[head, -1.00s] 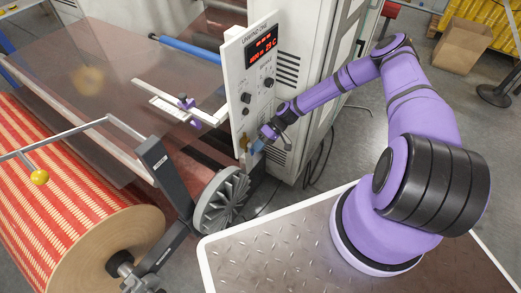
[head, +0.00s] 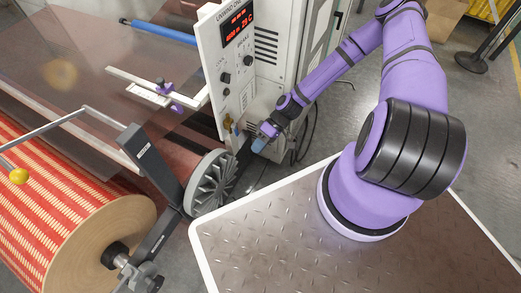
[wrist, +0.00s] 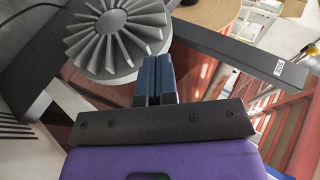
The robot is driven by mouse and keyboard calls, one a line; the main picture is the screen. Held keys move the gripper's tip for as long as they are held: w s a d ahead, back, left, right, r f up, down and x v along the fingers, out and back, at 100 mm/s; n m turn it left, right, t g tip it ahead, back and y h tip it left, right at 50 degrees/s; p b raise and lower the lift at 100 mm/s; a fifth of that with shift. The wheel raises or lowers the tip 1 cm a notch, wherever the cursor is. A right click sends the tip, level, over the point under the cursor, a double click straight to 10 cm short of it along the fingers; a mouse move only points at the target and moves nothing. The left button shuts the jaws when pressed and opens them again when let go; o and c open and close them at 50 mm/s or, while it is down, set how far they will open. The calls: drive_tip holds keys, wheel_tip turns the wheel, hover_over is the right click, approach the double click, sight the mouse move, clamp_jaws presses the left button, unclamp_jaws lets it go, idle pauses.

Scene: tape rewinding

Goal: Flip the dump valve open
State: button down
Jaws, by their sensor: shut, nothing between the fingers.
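The dump valve appears to be the small brass fitting (head: 228,122) low on the front of the white control panel, with a small blue part (head: 236,130) beside it that looks like its lever. The lever's exact position is too small to tell. My gripper (head: 258,145) is to the right of and a little below the valve, apart from it. In the wrist view its blue fingers (wrist: 156,78) are together with nothing between them. The valve does not show in the wrist view.
The control panel (head: 236,60) carries a red display and knobs. A grey finned handwheel (head: 211,183) stands just left of my gripper and shows large in the wrist view (wrist: 115,35). A red patterned roll (head: 60,205) lies at left.

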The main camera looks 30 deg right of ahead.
drive_tip(key=shift+s+r, duration=0.1)
drive_tip(key=shift+s, duration=0.9)
drive_tip(key=w+d+r+h, duration=0.35)
drive_tip(key=d+r, duration=0.25)
drive_tip(key=r, duration=0.4)
drive_tip(key=w+d+r+h, duration=0.2)
drive_tip(key=d+r+h, duration=0.2)
drive_tip(key=d+r, duration=0.45)
wheel_tip(320, 180, up, 21)
drive_tip(key=s+a+m+t+h, duration=0.2)
drive_tip(key=a+h, duration=0.1)
drive_tip(key=s+a+r+m+t, duration=0.1)
drive_tip(key=s+a+r+t, duration=0.1)
drive_tip(key=s+r, duration=0.6)
drive_tip(key=s+a+r+m+t, duration=0.2)
drive_tip(key=s+r+t, duration=0.2)
drive_tip(key=s+r, duration=0.4)
wheel_tip(320, 180, up, 4)
drive_tip(key=shift+s+f+m, duration=0.2)
drive_tip(key=shift+m, duration=0.1)
